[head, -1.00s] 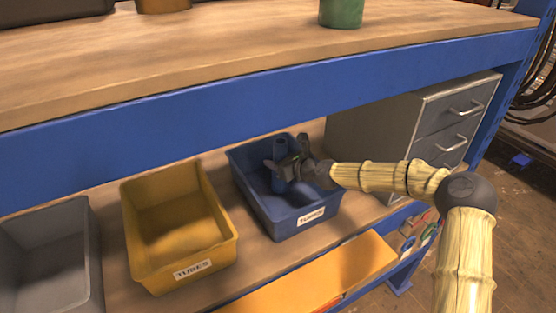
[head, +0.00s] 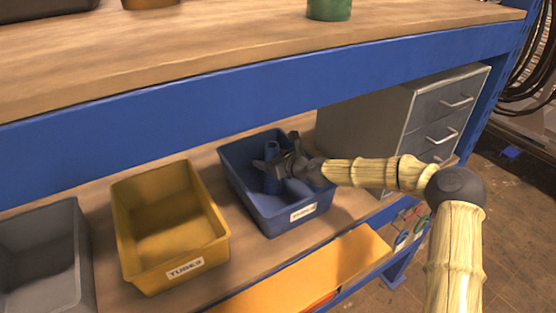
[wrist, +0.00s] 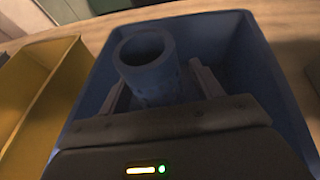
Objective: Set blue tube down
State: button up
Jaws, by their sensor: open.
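The blue tube (head: 272,168) stands upright inside the blue bin (head: 229,177), which carries a label on its front. My gripper (head: 277,163) is at the tube inside the bin, open, with its fingers apart. In the wrist view the tube (wrist: 146,62) shows its open round top between the two fingers (wrist: 160,85), with the blue bin's walls (wrist: 255,60) around it. The tube's lower end is hidden behind my gripper.
A yellow bin (head: 122,232) labelled TUBES stands left of the blue bin, with a grey bin (head: 82,265) beyond it. A grey drawer cabinet (head: 440,110) is to the right. The blue-edged worktop (head: 230,95) overhangs the shelf.

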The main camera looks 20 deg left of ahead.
jog(key=shift+r+p, duration=0.55)
jog(key=shift+r, duration=0.25)
jog(key=b+v, duration=0.5)
jog(key=v, duration=0.7)
jog(key=shift+f+b, duration=0.2)
jog(key=shift+b, duration=0.1)
